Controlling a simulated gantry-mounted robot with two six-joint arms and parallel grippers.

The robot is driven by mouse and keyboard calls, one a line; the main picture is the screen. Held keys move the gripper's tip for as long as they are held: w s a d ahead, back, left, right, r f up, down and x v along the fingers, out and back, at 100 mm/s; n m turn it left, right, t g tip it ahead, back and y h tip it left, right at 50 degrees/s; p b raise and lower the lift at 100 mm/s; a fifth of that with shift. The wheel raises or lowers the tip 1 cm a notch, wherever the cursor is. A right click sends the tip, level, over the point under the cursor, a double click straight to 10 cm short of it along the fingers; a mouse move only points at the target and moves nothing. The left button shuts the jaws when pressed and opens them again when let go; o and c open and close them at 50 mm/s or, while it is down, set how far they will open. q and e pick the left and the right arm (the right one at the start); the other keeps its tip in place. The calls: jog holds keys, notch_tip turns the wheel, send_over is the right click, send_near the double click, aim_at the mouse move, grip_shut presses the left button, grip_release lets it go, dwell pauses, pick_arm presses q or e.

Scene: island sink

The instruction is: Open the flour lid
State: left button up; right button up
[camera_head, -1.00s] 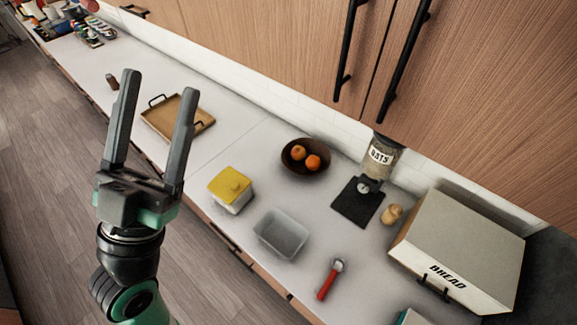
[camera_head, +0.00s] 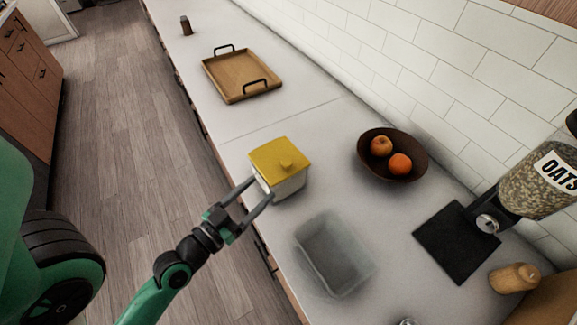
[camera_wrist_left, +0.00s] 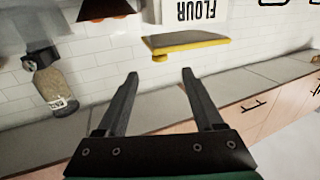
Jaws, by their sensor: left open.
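The flour container (camera_head: 291,186) is a white box on the counter in the middle of the head view. Its yellow lid (camera_head: 279,157) with a small knob sits on top, closed. In the left wrist view the container appears upside down, with its FLOUR label (camera_wrist_left: 200,11) and the yellow lid (camera_wrist_left: 188,43) beyond the fingertips. My left gripper (camera_head: 263,187) is open and empty, at the container's near-left side below the lid; whether a finger touches it is unclear. The open fingers (camera_wrist_left: 160,73) also show in the wrist view. My right gripper is not in view.
A clear bin (camera_head: 333,252) stands just right of the flour container. A dark fruit bowl (camera_head: 423,169) is behind, near the tiled wall. A wooden tray (camera_head: 226,73) lies farther along the counter. An oats dispenser (camera_head: 538,186) and black scale-like plate (camera_head: 455,244) are at right.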

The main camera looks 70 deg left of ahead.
aim_at(283, 167)
pick_arm(q)
jog(key=p+x, duration=0.3)
jog(key=x, duration=0.8)
jog(key=shift+w+r, duration=0.1)
jog(key=shift+w, duration=0.1)
grip_shut()
dwell(0.9)
